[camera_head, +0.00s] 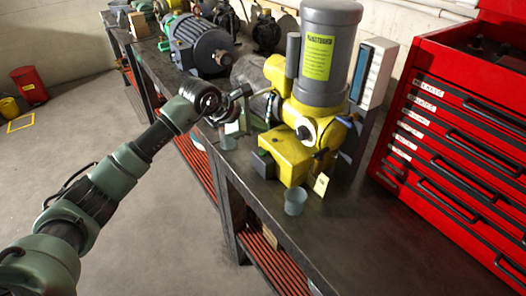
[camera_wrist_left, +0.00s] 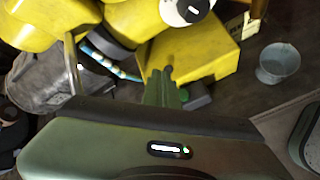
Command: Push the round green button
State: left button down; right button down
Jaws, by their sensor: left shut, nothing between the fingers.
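A yellow and grey motor (camera_head: 318,95) with a yellow label stands on the dark workbench. Its yellow base and housing also show in the left wrist view (camera_wrist_left: 195,50). My left gripper (camera_head: 243,98) is at the motor's left side, in front of a dark grey cylindrical part. In the left wrist view its greenish fingers (camera_wrist_left: 163,84) are together, with nothing between them, and point at the yellow base. I cannot tell whether they touch it. My right gripper is in neither view.
A small grey cup (camera_head: 295,201) stands at the bench's front edge, near a paper tag (camera_head: 321,184). A grey panel box (camera_head: 374,72) stands behind the motor. A red tool chest (camera_head: 455,130) is on the right. Another motor (camera_head: 202,45) sits farther left. The front right bench top is clear.

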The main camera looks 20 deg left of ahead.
aim_at(263, 153)
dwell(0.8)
pick_arm(q)
notch_tip(263, 153, up, 3)
jog(key=b, duration=0.3)
jog(key=shift+s+r, duration=0.1)
jog(key=shift+s, duration=0.05)
jog(key=shift+b, duration=0.3)
jog(key=shift+f+b, duration=2.5)
jog(key=shift+f, duration=1.95)
jog(key=shift+f+b, duration=0.4)
jog(key=shift+b, duration=0.1)
jog(key=shift+f, duration=0.15)
